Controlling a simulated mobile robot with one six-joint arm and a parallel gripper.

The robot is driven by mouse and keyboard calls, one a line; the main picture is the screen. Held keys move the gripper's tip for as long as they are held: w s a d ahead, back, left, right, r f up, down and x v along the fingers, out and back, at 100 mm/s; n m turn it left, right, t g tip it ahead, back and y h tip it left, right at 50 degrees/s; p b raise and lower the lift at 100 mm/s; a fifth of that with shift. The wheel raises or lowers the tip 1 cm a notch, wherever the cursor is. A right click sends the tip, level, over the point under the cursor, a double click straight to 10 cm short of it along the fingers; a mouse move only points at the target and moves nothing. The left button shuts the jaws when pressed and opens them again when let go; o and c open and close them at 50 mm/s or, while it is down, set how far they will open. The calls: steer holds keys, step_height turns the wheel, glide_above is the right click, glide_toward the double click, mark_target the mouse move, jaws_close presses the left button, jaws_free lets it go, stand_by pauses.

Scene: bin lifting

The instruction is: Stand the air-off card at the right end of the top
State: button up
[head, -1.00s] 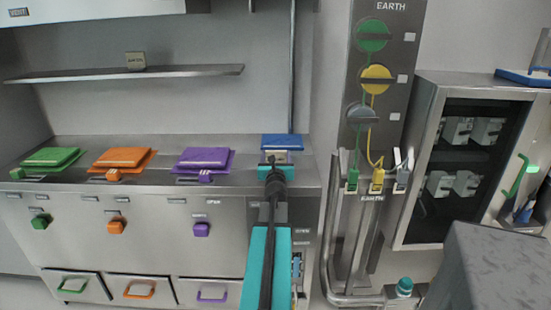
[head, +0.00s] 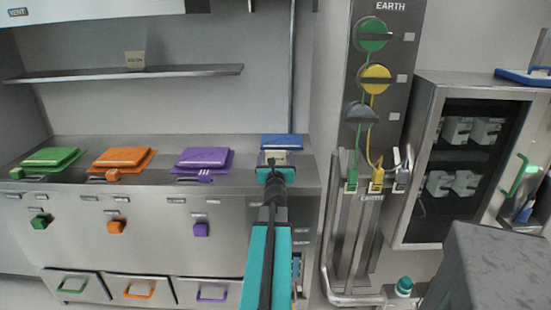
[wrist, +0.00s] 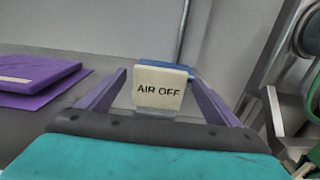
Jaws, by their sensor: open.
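The pale air-off card (head: 274,158) is at the right end of the steel top (head: 240,178), just in front of the blue lid (head: 282,141). In the wrist view the card (wrist: 160,88) is upright, faces me and reads "AIR OFF"; a grey foot shows at its bottom edge. My gripper (head: 273,168) is open around the card. In the wrist view one purple-grey finger of my gripper (wrist: 158,80) lies on each side of it, with gaps visible. Whether the foot rests fully on the top is hard to tell.
Green (head: 50,157), orange (head: 123,158) and purple (head: 204,158) lids lie along the top to the left. Another small card (head: 134,60) stands on the wall shelf (head: 190,72). A vertical pipe (head: 292,70) rises behind. The earth panel (head: 385,60) is to the right.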

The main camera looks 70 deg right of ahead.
steer(key=shift+v, duration=2.5)
